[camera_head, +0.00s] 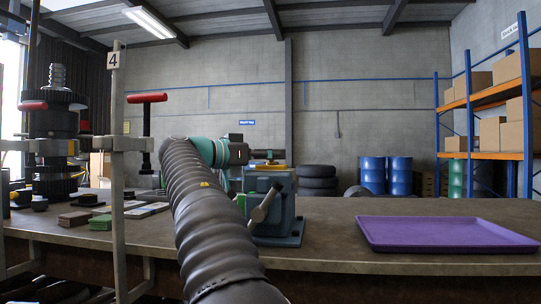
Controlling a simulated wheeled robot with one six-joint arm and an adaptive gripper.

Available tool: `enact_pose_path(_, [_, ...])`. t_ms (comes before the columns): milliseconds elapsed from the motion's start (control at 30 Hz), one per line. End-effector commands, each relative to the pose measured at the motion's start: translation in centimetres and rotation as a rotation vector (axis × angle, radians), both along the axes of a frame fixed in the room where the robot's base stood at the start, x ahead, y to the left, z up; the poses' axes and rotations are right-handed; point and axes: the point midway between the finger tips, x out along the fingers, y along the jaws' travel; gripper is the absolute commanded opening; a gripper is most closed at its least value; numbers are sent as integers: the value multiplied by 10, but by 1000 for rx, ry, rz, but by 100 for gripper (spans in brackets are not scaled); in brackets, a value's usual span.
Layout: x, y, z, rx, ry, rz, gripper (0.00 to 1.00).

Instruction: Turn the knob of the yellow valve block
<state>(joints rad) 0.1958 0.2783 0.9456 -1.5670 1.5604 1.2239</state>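A small yellow piece (262,163) shows at the top of the teal bench vise (272,222), at its jaws. It is probably the valve block, but it is too small and partly covered to be sure. I cannot make out its knob. My arm, in a dark ribbed sleeve, reaches from the bottom centre to the left side of the vise. Its teal and grey wrist joints are beside the vise top. My gripper's fingers cannot be told apart from the dark shapes there, so I cannot see whether they touch the block.
The workbench (335,235) has a purple tray (445,234) at the right. A grey vise handle (264,206) sticks out at the front. At the left stand a post (117,190), a red-handled tool (147,125) and a dark gear stack (55,130). Bench between vise and tray is clear.

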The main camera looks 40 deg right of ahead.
Motion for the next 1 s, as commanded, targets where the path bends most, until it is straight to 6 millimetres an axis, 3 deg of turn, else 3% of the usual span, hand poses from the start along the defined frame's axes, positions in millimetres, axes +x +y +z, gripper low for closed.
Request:
enact_pose_path(667, [0, 0, 0, 1, 0, 121, 0])
enact_pose_path(700, [0, 0, 0, 1, 0, 120, 38])
enact_pose_path(767, [0, 0, 0, 1, 0, 120, 53])
enact_pose_path(800, [0, 0, 0, 1, 0, 121, 58])
enact_pose_path(1000, [0, 0, 0, 0, 0, 121, 58])
